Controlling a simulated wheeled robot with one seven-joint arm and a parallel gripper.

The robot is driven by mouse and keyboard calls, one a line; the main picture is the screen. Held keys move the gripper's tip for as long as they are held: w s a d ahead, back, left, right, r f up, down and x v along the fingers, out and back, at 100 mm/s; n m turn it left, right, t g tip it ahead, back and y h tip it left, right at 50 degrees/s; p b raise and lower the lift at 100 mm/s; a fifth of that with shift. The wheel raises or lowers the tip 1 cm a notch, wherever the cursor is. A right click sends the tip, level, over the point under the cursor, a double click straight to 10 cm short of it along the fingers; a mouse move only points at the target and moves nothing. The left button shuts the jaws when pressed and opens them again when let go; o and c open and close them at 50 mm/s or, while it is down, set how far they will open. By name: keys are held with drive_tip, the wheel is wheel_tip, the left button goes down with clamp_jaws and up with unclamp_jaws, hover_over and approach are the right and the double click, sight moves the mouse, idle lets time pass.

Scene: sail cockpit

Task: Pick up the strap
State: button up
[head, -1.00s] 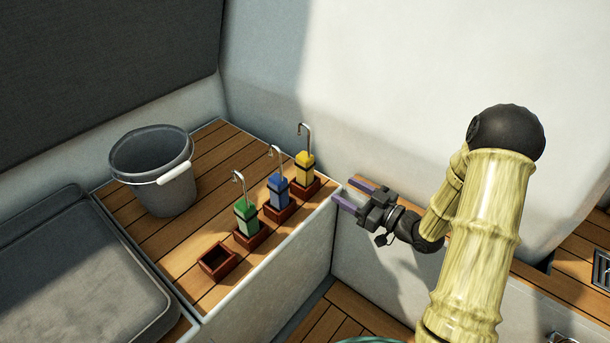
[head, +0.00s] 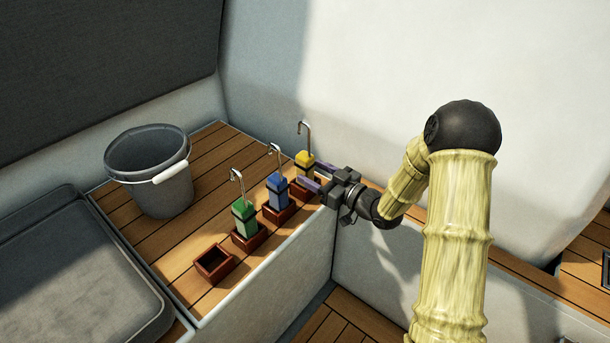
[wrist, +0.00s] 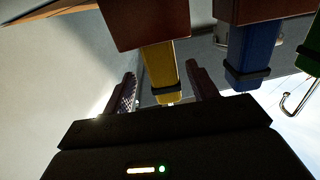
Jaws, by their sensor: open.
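Three straps with metal hooks stand upright in small brown boxes on the wooden bench: a yellow strap (head: 304,160), a blue strap (head: 277,188) and a green strap (head: 243,214). My gripper (head: 308,178) is open beside the yellow strap, at its right. In the wrist view the yellow strap (wrist: 160,72) shows between the two fingers of my gripper (wrist: 163,88), with the blue strap (wrist: 252,55) and part of the green strap (wrist: 312,55) to the right. Whether the fingers touch the yellow strap I cannot tell. Its box is partly hidden by my gripper.
An empty brown box (head: 214,265) stands in front of the green strap. A grey bucket (head: 160,190) with a white handle grip stands on the wooden bench (head: 200,215) at the left. A pale wall (head: 370,90) rises behind.

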sight(300, 167)
drive_tip(key=b+x, duration=0.2)
drive_tip(key=x, duration=0.3)
drive_tip(key=shift+s+a, duration=0.1)
drive_tip(key=shift+a, duration=0.05)
drive_tip(key=shift+c, duration=0.2)
drive_tip(key=c, duration=1.2)
wheel_tip(300, 167, up, 10)
drive_tip(key=p, duration=0.4)
